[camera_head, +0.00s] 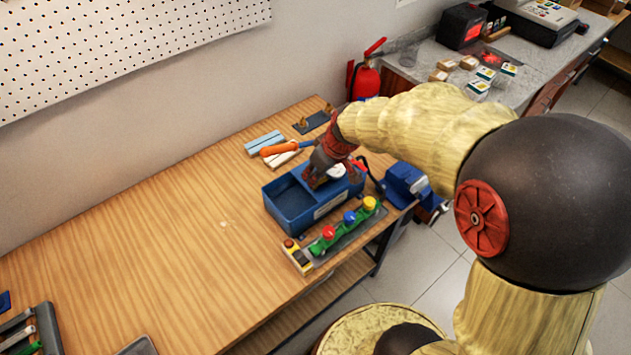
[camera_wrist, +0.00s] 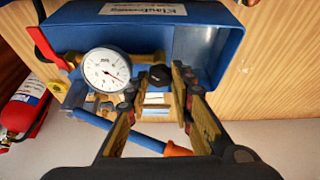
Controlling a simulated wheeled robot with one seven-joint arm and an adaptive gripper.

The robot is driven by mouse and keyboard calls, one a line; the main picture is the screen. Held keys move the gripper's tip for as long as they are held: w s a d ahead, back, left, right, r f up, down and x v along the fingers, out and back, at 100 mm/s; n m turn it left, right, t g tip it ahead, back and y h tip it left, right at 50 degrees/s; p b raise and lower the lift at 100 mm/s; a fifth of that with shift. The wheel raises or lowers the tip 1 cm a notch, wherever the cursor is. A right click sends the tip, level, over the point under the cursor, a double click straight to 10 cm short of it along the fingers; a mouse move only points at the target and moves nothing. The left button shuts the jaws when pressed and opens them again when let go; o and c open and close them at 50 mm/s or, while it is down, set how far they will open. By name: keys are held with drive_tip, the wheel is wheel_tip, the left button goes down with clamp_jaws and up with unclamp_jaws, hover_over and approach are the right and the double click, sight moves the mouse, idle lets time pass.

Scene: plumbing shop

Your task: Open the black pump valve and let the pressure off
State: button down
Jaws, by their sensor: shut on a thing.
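The blue test pump (camera_head: 285,208) is an open tub at the right end of the wooden bench. In the wrist view its tub wall (camera_wrist: 195,42) fills the top, with a round white pressure gauge (camera_wrist: 105,68) beside my jaws. The black valve knob (camera_wrist: 160,75) lies between my fingertips. My gripper (camera_head: 318,180) reaches down over the pump and is shut on the knob. The knob is hidden in the head view. A red lever (camera_wrist: 44,46) and an orange-handled pump lever (camera_wrist: 176,150) sit on the pump. I cannot read the gauge exactly.
A rack of coloured valves (camera_head: 350,228) stands in front of the pump. A blue vise (camera_head: 405,183) is to its right. Pale blocks (camera_head: 264,141) lie behind. A red extinguisher (camera_head: 366,80) stands by the wall. The bench's left middle is mostly clear.

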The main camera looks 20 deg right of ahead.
drive_tip(key=n+b, duration=0.2)
drive_tip(key=b, duration=0.1)
drive_tip(key=shift+w+d+f+n+y+b, duration=0.1)
drive_tip(key=shift+d+f+n+y+b, duration=0.05)
drive_tip(key=shift+f+n+y+b, duration=0.2)
drive_tip(key=shift+r+n+g+y+b, duration=0.15)
drive_tip(key=shift+n+g+y+b, duration=0.2)
drive_tip(key=shift+n+b, duration=0.35)
drive_tip(key=shift+r+n+g+y+b, duration=0.2)
drive_tip(key=shift+n+g+b, duration=0.25)
drive_tip(key=shift+n, duration=0.4)
drive_tip(key=c, duration=1.8)
unclamp_jaws()
drive_tip(key=shift+d+r, duration=0.1)
drive_tip(key=v, duration=1.1)
drive_tip(key=shift+r, duration=0.35)
